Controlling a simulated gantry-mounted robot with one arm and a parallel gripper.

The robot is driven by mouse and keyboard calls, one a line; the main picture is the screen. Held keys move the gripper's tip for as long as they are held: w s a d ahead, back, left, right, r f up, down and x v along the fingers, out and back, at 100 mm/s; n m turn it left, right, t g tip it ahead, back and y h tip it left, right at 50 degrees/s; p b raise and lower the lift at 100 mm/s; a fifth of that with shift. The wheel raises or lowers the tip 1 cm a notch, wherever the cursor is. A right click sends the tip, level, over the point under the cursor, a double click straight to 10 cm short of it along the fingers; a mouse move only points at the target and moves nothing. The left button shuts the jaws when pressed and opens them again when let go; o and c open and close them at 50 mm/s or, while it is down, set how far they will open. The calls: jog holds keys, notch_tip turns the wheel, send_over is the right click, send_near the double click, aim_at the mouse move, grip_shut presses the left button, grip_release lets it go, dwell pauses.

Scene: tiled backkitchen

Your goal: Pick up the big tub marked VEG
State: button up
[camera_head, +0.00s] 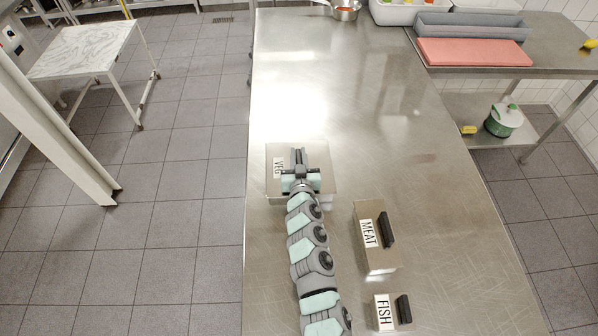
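The big VEG tub (321,158) stands on the steel table (345,105) left of the middle. It has a metallic lid or top and a white label reading VEG on its left part. My gripper (299,160) is over the tub, coming from the front, and hides part of its top, where a dark handle-like bar shows between or beside the fingers. I cannot tell whether the fingers are closed on it or whether the tub is lifted.
A MEAT tub (375,258) and a smaller FISH tub (386,322), each with a dark handle, stand right of my arm. A pan (346,12) is at the far end. A red board (473,52) and grey tray (470,26) lie on the right-hand counter. The table's middle is clear.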

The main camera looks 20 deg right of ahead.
grip_shut()
jog(key=shift+r, duration=0.1)
dwell(0.8)
